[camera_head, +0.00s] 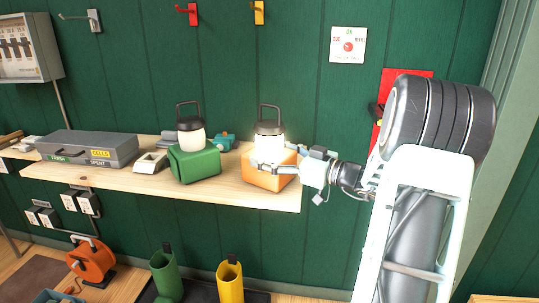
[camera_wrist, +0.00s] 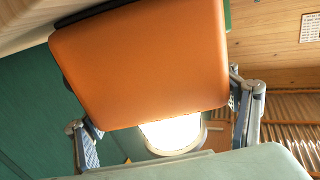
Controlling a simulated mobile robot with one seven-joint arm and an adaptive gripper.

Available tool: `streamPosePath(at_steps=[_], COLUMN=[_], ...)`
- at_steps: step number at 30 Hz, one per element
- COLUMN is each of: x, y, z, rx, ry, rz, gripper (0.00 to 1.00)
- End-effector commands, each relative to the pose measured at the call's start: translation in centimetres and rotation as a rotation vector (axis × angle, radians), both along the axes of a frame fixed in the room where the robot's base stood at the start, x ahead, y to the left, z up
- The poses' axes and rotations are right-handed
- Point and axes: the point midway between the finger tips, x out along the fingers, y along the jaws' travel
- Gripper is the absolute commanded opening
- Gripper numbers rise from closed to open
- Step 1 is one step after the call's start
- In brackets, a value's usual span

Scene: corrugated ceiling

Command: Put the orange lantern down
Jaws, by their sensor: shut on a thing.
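The orange lantern (camera_head: 263,181) has an orange block base, a glowing white lamp and a dark cap with a handle. It is upright at the right end of the wooden shelf (camera_head: 232,193). I cannot tell whether its base touches the shelf. My gripper (camera_head: 277,165) reaches in from the right and is shut on the lantern. In the wrist view the orange base (camera_wrist: 140,65) fills the middle, with the bright lamp (camera_wrist: 172,132) below it and a finger on either side. A matching green lantern (camera_head: 195,164) stands left of it on the shelf.
A grey case (camera_head: 88,150) and a small beige device (camera_head: 151,162) sit further left on the shelf. A teal item (camera_head: 222,141) lies behind, between the lanterns. The green wall (camera_head: 330,110) is behind.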

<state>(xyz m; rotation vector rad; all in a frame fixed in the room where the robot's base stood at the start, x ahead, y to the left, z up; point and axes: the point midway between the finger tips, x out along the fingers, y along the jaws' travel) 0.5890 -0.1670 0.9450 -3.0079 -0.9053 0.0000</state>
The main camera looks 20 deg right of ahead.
Motion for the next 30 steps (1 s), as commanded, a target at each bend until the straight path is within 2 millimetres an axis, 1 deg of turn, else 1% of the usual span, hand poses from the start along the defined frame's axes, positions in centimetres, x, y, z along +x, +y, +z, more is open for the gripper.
streamPosePath(at_steps=[1,2,6,15,19,23,30], x=[0.0,0.0,0.0,0.0,0.0,-1.8,-6.4], y=[0.0,0.0,0.0,0.0,0.0,-1.4,-4.3], z=[0.1,-0.2,-0.1,-0.1,0.3,0.1,0.2], rx=[-0.001,0.000,0.000,0.000,0.000,-0.001,-0.001], ry=[-0.006,0.000,0.000,0.000,0.000,0.001,0.001], rz=[0.001,0.000,0.000,0.000,0.000,-0.005,-0.004], gripper=[0.23,0.80,0.96,0.97,0.97,0.97,0.97])
